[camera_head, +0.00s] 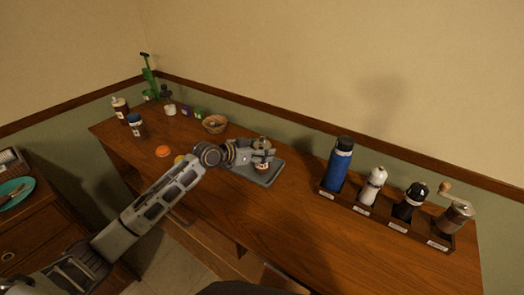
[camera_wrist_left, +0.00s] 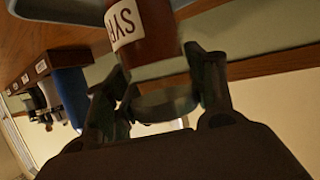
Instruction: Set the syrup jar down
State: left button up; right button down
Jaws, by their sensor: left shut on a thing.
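The syrup jar (camera_head: 262,167) is at the grey tray (camera_head: 268,180) in the middle of the counter in the head view. In the left wrist view the jar (camera_wrist_left: 148,35) is brown with a white label reading "SYR". My left gripper (camera_head: 258,157) is shut on the jar. In the wrist view the fingers (camera_wrist_left: 160,85) lie on both sides of its clear upper part. The jar is over or on the tray; I cannot tell whether its base touches. My right gripper is not in view.
A labelled rack (camera_head: 373,213) with a blue bottle (camera_head: 339,167), a white shaker (camera_head: 373,186) and grinders stands to the right. A basket (camera_head: 215,124), small jars and an orange lid (camera_head: 163,151) are to the left. The counter between tray and rack is clear.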

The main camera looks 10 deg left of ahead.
pick_arm(q)
jog(key=o, duration=0.9)
jog(key=shift+f, duration=0.15)
jog(key=shift+c, duration=0.2)
jog(key=o, duration=0.4)
jog(key=shift+o, duration=0.2)
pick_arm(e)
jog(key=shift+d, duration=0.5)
pick_arm(q)
jog(key=shift+r, duration=0.25)
